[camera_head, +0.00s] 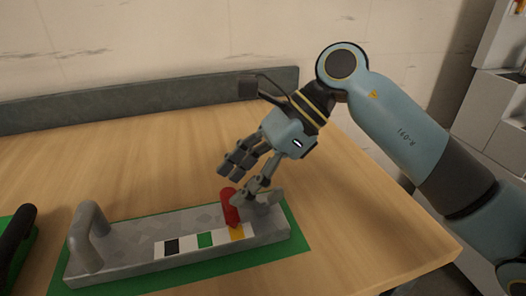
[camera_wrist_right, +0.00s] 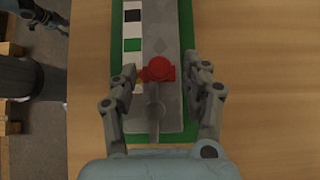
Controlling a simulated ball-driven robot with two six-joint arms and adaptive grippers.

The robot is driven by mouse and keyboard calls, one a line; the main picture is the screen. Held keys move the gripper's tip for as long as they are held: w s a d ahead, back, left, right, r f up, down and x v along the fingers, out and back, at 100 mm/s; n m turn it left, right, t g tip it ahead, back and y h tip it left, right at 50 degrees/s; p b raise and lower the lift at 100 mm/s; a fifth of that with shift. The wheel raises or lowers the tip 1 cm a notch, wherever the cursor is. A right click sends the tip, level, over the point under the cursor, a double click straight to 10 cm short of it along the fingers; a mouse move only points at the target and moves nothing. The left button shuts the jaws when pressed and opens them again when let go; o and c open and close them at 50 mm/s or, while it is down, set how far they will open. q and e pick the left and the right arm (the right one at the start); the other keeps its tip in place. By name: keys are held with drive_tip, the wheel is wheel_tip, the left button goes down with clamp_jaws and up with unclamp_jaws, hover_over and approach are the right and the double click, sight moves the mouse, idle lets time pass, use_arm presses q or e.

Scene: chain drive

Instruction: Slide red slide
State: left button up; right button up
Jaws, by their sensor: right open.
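The red slide (camera_head: 230,208) is an upright red knob on a grey metal rail base (camera_head: 135,233). It stands near the base's right end, beside the yellow patch of a colour strip. In the right wrist view the red slide (camera_wrist_right: 158,70) sits between the two fingers. My right gripper (camera_head: 242,185) is open above and around the knob. It also shows in the right wrist view (camera_wrist_right: 160,80), with a finger on each side and gaps to the knob. My left gripper is not seen in the head view.
The strip (camera_head: 182,246) has black, white, green and yellow patches. A grey handle (camera_head: 88,235) rises at the base's left end. The base sits on a green mat (camera_head: 297,247). A dark object (camera_head: 15,240) stands at the left edge. The wooden table (camera_head: 130,160) is clear behind.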

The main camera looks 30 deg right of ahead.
drive_tip(key=v, duration=0.9)
idle(0.3)
